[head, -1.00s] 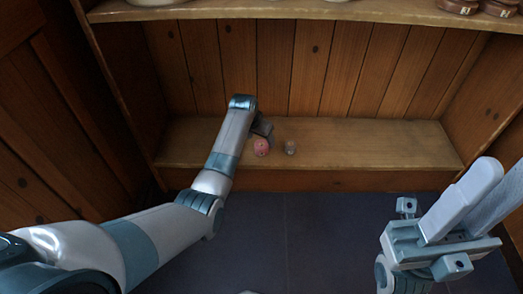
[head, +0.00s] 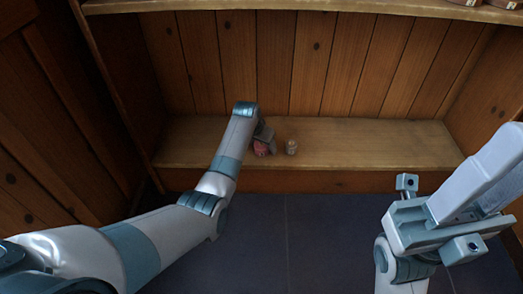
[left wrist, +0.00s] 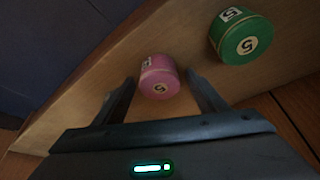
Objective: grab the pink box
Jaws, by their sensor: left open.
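The pink box is a short round pink spool with pale labels (head: 262,149). It sits on the low wooden shelf in the head view, partly covered by my gripper. In the left wrist view, the pink spool (left wrist: 159,77) shows its labelled face between my finger ends. My left gripper (head: 264,136) is dark and open, with one finger on each side of the spool (left wrist: 160,82). Gaps show between the fingers and the spool, so it is not gripped. My right arm (head: 420,225) is at the right, but its fingers cannot be made out.
A second spool (head: 291,147) stands close to the right of the pink one. In the left wrist view it is green (left wrist: 241,39) with pale labels. The wooden shelf (head: 380,145) is clear to the right. A plank back wall and an upper shelf (head: 300,5) enclose the space.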

